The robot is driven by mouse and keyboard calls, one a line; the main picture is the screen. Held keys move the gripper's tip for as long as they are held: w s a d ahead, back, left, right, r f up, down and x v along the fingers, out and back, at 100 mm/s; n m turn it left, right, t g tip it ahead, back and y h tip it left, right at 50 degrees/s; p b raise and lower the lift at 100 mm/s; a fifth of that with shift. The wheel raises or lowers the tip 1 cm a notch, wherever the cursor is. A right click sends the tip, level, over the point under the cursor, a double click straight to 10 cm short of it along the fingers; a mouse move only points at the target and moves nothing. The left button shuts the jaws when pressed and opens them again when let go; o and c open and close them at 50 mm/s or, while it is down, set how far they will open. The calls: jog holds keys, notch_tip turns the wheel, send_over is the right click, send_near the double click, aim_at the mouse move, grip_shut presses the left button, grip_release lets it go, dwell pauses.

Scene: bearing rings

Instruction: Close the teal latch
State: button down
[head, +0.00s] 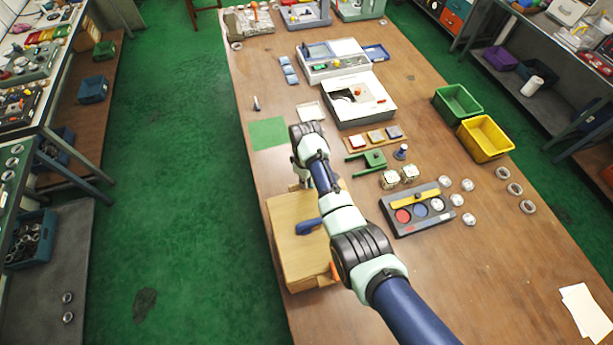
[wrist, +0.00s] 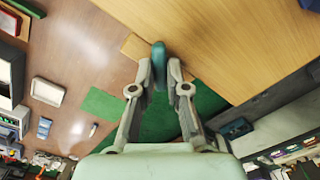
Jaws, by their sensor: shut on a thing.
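A teal latch (wrist: 159,50) shows in the wrist view as an upright rounded lever at the edge of a wooden box (wrist: 225,40). My gripper (wrist: 160,72) has its two fingers on either side of the lever and is shut on it. In the head view the wooden box (head: 292,262) stands near the table's left edge, with my arm crossing above its right side. The latch is hidden there behind my arm and gripper. I cannot tell whether the latch is open or closed.
A blue handle (head: 308,227) sits on the wooden box. A green mat (head: 267,133) lies just beyond. Right of my arm are a dark tray (head: 424,228) with coloured discs, a green clamp-like part (head: 374,159) and several rings. Green (head: 457,104) and yellow (head: 485,138) bins stand farther right.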

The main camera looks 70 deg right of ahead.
jog(key=m, duration=0.2)
jog(key=m+p, duration=0.1)
jog(key=m, duration=0.1)
jog(key=shift+w+a+r, duration=0.1)
jog(key=shift+a, duration=0.1)
jog(key=shift+w+a+m, duration=0.1)
jog(key=shift+m, duration=2.1)
jog(key=c, duration=1.2)
grip_release()
jog(key=shift+o, duration=0.2)
notch_tip(320, 180, up, 12)
